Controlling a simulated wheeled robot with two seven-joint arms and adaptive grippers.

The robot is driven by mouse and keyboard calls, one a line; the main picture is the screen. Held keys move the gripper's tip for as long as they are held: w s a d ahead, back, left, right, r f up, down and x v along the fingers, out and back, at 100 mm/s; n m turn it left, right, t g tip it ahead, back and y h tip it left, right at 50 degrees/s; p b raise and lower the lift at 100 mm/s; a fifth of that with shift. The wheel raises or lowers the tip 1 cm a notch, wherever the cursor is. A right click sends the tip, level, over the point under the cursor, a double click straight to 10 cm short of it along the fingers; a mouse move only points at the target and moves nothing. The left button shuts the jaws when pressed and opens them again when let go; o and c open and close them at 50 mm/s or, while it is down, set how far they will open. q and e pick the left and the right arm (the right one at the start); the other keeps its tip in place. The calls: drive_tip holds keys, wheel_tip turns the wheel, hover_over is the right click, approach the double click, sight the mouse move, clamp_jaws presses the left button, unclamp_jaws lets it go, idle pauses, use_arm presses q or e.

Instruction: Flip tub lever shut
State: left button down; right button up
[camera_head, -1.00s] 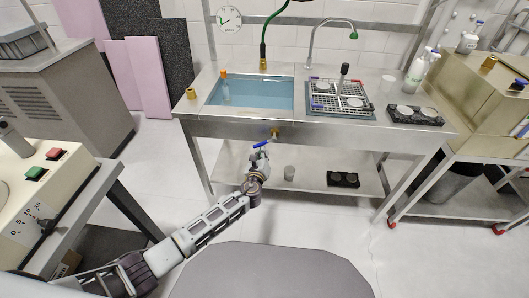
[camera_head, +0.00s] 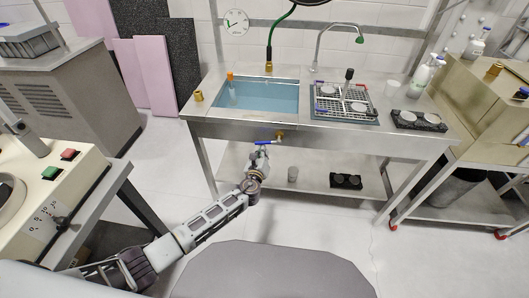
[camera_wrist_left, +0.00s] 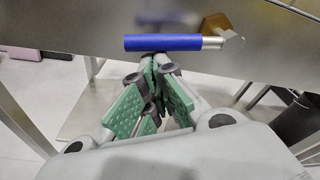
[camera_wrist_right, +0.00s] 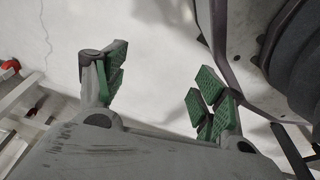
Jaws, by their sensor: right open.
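The tub (camera_head: 258,96) is a steel basin of blue water set in the bench. Its lever is a blue handle (camera_head: 267,142) on a brass valve (camera_head: 280,135) under the bench's front edge. In the left wrist view the blue handle (camera_wrist_left: 162,42) lies level, pointing left from the brass fitting (camera_wrist_left: 218,26). My left gripper (camera_head: 262,151) is just below the handle. Its green-padded fingers (camera_wrist_left: 157,62) are together, tips at the handle's underside; I cannot tell whether they touch. My right gripper (camera_wrist_right: 160,62) is open and empty, over pale floor, out of the head view.
A rack with cups (camera_head: 345,104) and a black holder (camera_head: 418,121) stand on the bench right of the tub. A cup (camera_head: 293,174) and another black holder (camera_head: 346,181) are on the lower shelf. A machine with red and green buttons (camera_head: 50,173) stands at left.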

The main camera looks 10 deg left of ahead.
use_arm(q)
drive_tip(key=shift+w+a+r+p, duration=0.1)
drive_tip(key=shift+a+r+p, duration=0.35)
drive_tip(key=shift+r+p, duration=0.25)
use_arm(e)
drive_tip(key=shift+s+d+f, duration=0.45)
drive_tip(key=shift+s+f, duration=0.05)
drive_tip(key=shift+f, duration=0.2)
drive_tip(key=shift+s+d+f, duration=0.4)
drive_tip(key=shift+s+f, duration=0.05)
drive_tip(key=shift+f, duration=0.2)
use_arm(q)
drive_tip(key=shift+r, duration=0.1)
drive_tip(key=shift+b, duration=0.3)
use_arm(e)
drive_tip(key=shift+w, duration=0.15)
